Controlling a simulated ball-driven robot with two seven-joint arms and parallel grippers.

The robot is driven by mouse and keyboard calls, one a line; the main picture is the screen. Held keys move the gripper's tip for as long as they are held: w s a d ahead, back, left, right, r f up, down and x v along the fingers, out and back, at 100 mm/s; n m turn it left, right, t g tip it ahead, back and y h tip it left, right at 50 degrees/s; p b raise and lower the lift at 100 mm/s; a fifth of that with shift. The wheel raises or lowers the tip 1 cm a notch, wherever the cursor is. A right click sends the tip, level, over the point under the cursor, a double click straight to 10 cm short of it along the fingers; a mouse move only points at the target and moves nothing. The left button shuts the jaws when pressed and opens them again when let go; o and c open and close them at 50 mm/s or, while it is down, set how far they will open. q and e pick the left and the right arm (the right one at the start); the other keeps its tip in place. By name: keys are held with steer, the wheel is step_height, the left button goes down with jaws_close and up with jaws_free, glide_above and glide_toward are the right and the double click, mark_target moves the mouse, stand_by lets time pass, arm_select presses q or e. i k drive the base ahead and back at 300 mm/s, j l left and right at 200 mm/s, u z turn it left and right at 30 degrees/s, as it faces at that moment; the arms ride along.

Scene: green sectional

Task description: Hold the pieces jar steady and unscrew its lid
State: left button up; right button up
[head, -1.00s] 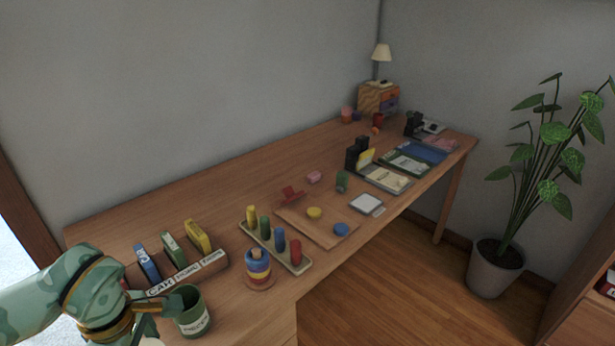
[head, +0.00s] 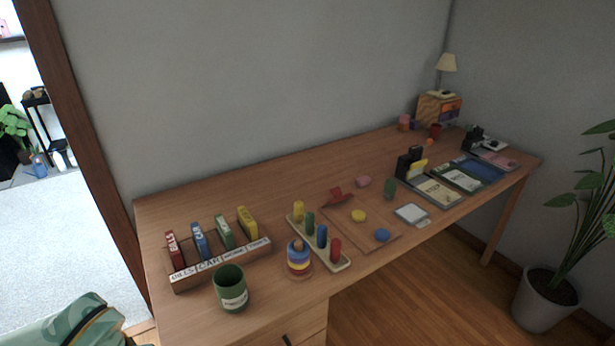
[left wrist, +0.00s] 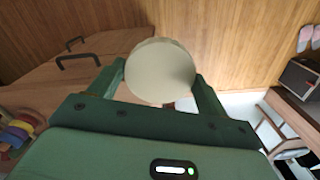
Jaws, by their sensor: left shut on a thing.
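The pieces jar (head: 231,290) is a dark green, cylindrical jar with a pale label. It stands upright on the desk in the head view. Its top is open and I see into its dark inside. My left gripper (left wrist: 160,82) is shut on a round cream lid (left wrist: 160,70) in the left wrist view, held away from the jar over wooden floor. In the head view only part of my left arm shows at the bottom left; its fingers are out of frame. My right gripper is not in view.
A wooden rack (head: 220,264) of coloured boxes stands behind the jar. A ring stacker (head: 299,262) and a peg board (head: 338,264) are to its right. The desk (head: 180,325) has bare room left of the jar. A potted plant (head: 546,300) stands at the right.

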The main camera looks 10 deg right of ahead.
mark_target(229, 282)
steer(key=i+l, duration=0.1)
steer(key=l, duration=0.35)
steer(key=i+l, duration=0.15)
steer(key=l, duration=0.35)
steer(key=i+l+u, duration=0.1)
steer(key=l, duration=0.35)
steer(key=i+l, duration=0.1)
steer(key=l, duration=0.4)
steer(key=i+l, duration=0.1)
steer(key=l, duration=0.35)
steer(key=i+l, duration=0.3)
steer(key=l, duration=0.15)
steer(key=i+l+u, duration=0.1)
steer(key=i+l, duration=0.55)
steer(key=l, duration=0.3)
steer(key=i, duration=0.25)
